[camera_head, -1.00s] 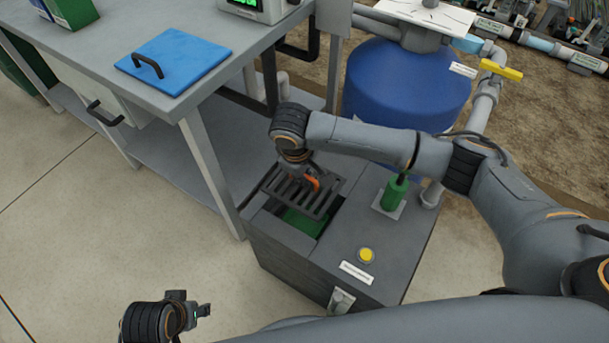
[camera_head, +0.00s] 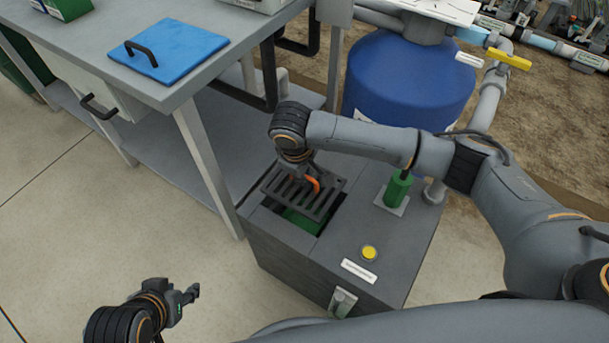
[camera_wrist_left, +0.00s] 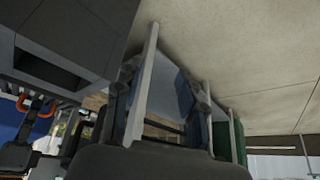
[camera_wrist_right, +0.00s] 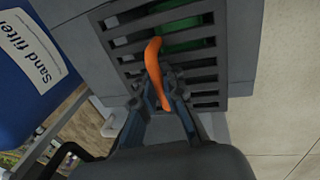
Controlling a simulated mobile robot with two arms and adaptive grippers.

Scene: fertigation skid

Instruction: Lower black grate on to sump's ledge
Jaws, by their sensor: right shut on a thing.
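The black grate (camera_head: 322,203) is a slatted plate with an orange handle (camera_head: 313,183). It hangs over the back part of the opening in the grey sump (camera_head: 280,240); a strip of the opening with green inside (camera_head: 300,221) shows in front of it. My right gripper (camera_head: 306,178) is shut on the orange handle. In the right wrist view the grate (camera_wrist_right: 207,78) lies beyond the fingers, with green behind its slots. I cannot tell how high it is above the ledge. My left gripper (camera_head: 190,293) is empty and open, low in front of the sump.
A yellow button (camera_head: 369,253) and a green fitting (camera_head: 398,188) stand on the sump's top, right of the opening. The blue tank (camera_head: 410,85) is behind. A grey bench (camera_head: 205,30) with a blue lid (camera_head: 177,52) is at left. The floor at front left is clear.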

